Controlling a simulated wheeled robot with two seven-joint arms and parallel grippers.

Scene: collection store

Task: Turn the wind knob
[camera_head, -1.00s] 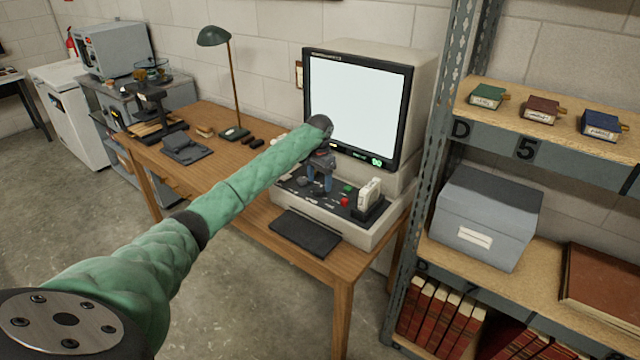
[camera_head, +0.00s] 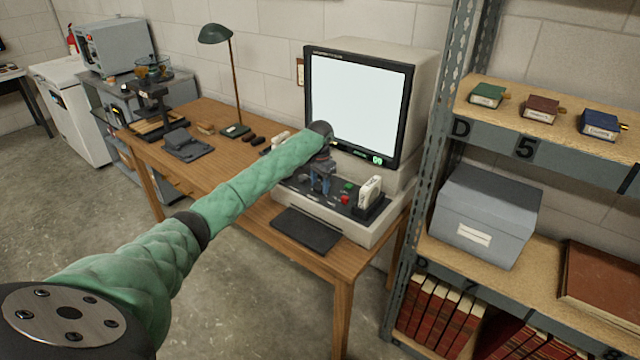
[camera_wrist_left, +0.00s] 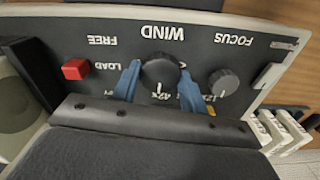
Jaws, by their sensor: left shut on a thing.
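The wind knob (camera_wrist_left: 160,72) is a dark round knob on the black panel (camera_wrist_left: 225,55) of a microfilm-type reader, below the upside-down word WIND in the left wrist view. My left gripper (camera_wrist_left: 158,82) has its two blue fingers on either side of the knob and is shut on it. In the head view my left gripper (camera_head: 321,182) reaches down to the panel in front of the bright screen (camera_head: 357,103); the knob is hidden there. A smaller focus knob (camera_wrist_left: 223,82) and a red button (camera_wrist_left: 76,69) sit beside it. My right gripper is not in view.
The reader stands on a wooden desk (camera_head: 225,165) with a lamp (camera_head: 214,35). A white cartridge (camera_head: 369,190) stands upright at the panel's right, and a dark pad (camera_head: 306,230) lies in front. A metal shelf (camera_head: 400,285) is close on the right.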

